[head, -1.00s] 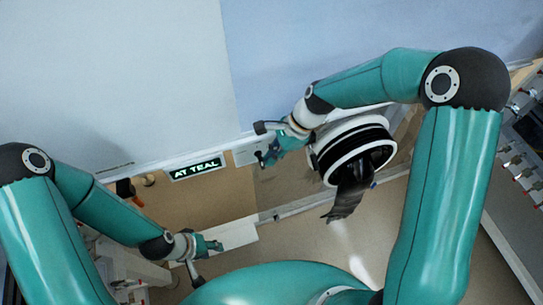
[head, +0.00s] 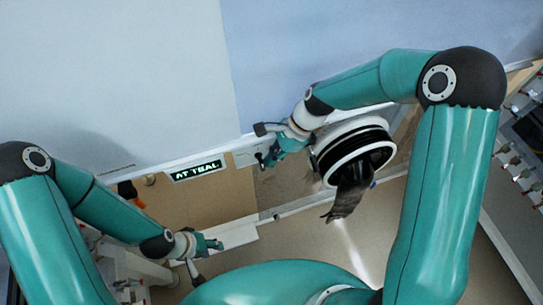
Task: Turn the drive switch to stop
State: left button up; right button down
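A light switch plate (head: 246,154) is on the front edge of the bench, right of a lit sign (head: 197,171) that reads "AT TEAL". I take the plate to carry the drive switch; its knob is small and partly hidden by the gripper, and I cannot tell its setting. My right gripper (head: 262,146) is at the plate's right side, its fingers apart; I cannot tell if it touches. My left gripper (head: 208,258) hangs low at the left, away from the switch; its fingers look apart, with nothing seen between them.
A white-rimmed round port (head: 352,140) with a dark glove (head: 348,200) hanging from it is right of my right gripper. A white ledge (head: 240,233) lies beside my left gripper. Fittings on a panel (head: 515,165) line the far right. The floor in the middle is clear.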

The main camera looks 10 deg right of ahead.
jog(key=shift+s+a+f, duration=0.1)
jog(key=shift+s+f, duration=0.05)
jog(key=shift+s, duration=0.15)
jog(key=v, duration=0.8)
jog(key=shift+w, duration=0.3)
